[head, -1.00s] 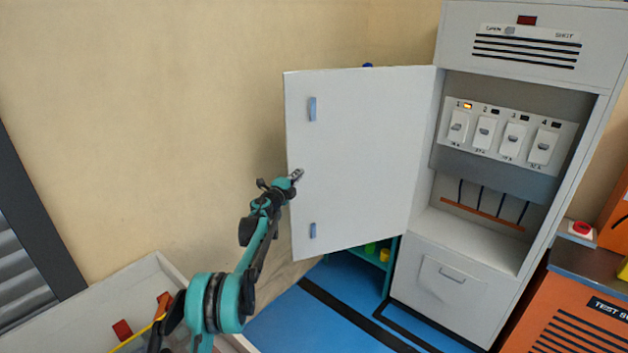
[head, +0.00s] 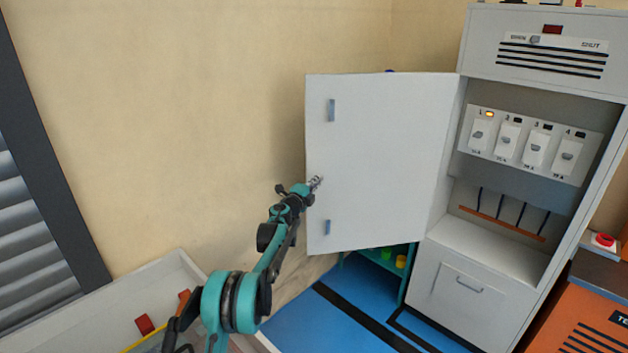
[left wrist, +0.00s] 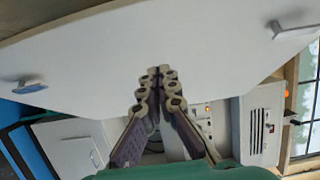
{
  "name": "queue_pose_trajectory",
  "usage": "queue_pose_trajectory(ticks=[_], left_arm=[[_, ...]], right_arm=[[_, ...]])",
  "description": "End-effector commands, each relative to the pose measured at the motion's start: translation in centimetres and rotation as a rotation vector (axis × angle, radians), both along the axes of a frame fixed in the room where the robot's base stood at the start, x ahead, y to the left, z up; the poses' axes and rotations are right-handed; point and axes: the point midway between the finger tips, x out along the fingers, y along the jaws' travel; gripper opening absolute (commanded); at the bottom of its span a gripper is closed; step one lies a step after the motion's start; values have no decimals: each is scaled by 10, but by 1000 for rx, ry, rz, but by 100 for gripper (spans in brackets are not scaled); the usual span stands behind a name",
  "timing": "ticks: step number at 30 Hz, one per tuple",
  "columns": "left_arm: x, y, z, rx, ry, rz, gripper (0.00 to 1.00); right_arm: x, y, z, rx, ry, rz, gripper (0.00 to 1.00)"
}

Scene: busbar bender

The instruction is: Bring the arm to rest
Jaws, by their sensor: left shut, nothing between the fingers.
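My left arm comes up from the bottom of the head view. Its left gripper (head: 316,183) is shut and empty, in front of the free edge of the open cabinet door (head: 385,160). In the left wrist view the two fingers (left wrist: 160,72) meet at their tips, with the pale door (left wrist: 150,45) filling the picture beyond them. Whether the fingertips touch the door I cannot tell. My right gripper is not in view.
The grey cabinet (head: 465,275) stands open, showing several breaker switches (head: 522,145) with one orange lamp lit. An orange test bench (head: 580,310) stands at right. A pale bin (head: 165,280) with coloured items lies at lower left. Blue floor (head: 310,320) shows below the door.

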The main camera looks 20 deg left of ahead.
Motion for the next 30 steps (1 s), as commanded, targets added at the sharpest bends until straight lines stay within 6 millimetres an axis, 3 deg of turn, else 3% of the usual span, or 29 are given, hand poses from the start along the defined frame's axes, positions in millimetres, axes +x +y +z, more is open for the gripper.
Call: queue_pose_trajectory(ticks=[9, 17, 20, 23, 27, 30], left_arm=[[-63, 26, 4, 0, 0, 5, 0], [-86, 33, 9, -14, -3, 13, 0], [-96, 33, 35, -70, -16, 54, 0], [-116, 35, 76, -178, -31, 132, 0], [-163, 40, 127, -382, -26, 273, 0], [-205, 42, 144, -529, 6, 373, 0]], right_arm=[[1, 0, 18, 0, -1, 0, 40], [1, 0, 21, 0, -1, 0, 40], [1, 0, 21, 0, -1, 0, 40], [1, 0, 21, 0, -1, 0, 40], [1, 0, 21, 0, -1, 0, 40], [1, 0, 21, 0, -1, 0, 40]])
